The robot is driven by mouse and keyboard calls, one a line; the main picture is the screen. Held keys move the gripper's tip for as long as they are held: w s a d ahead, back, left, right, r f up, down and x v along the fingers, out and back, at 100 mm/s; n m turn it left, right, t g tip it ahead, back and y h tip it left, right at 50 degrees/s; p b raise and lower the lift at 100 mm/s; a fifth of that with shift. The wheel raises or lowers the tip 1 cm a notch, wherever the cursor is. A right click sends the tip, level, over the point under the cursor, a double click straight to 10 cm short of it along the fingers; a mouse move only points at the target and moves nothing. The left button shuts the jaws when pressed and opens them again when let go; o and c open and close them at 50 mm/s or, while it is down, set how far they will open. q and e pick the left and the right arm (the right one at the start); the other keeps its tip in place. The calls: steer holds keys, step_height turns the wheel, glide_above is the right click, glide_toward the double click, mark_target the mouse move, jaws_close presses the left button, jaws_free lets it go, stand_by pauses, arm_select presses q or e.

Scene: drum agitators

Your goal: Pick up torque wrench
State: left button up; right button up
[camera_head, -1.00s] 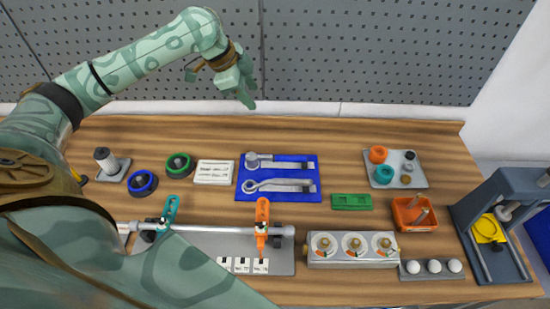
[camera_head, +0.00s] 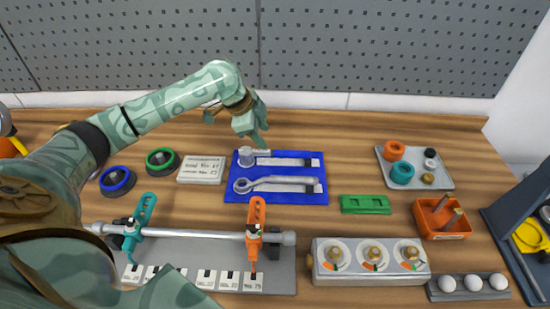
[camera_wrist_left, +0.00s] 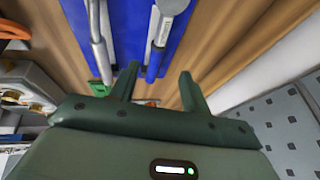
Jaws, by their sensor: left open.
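The torque wrench (camera_head: 284,161), a grey tool with a round drum-like head at its left end, lies flat along the far side of a blue mat (camera_head: 293,173). A ring wrench (camera_head: 280,184) lies nearer, roughly parallel to it. My left gripper (camera_head: 257,140) is open and empty, above the table's far part just behind the torque wrench's head. In the left wrist view, the torque wrench (camera_wrist_left: 162,32) shows beyond the open fingers (camera_wrist_left: 159,72), with the ring wrench (camera_wrist_left: 98,38) to its left. My right gripper is not in view.
A white label block (camera_head: 202,170) and a green ring (camera_head: 162,161) stand left of the mat. A green block (camera_head: 365,204) lies to its right. A rail with clamps (camera_head: 190,234) runs in front. A grey pegboard (camera_head: 370,45) rises behind.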

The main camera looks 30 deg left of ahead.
mark_target(275, 151)
arm_select(q)
steer(key=x, duration=0.3)
steer(key=shift+w+f+b, duration=0.1)
steer(key=shift+f+b, duration=0.15)
steer(key=shift+b, duration=0.15)
steer(key=b+x, duration=0.2)
steer(key=x, duration=0.3)
steer(key=shift+d+f, duration=0.15)
steer(key=shift+d, duration=0.05)
jaws_close()
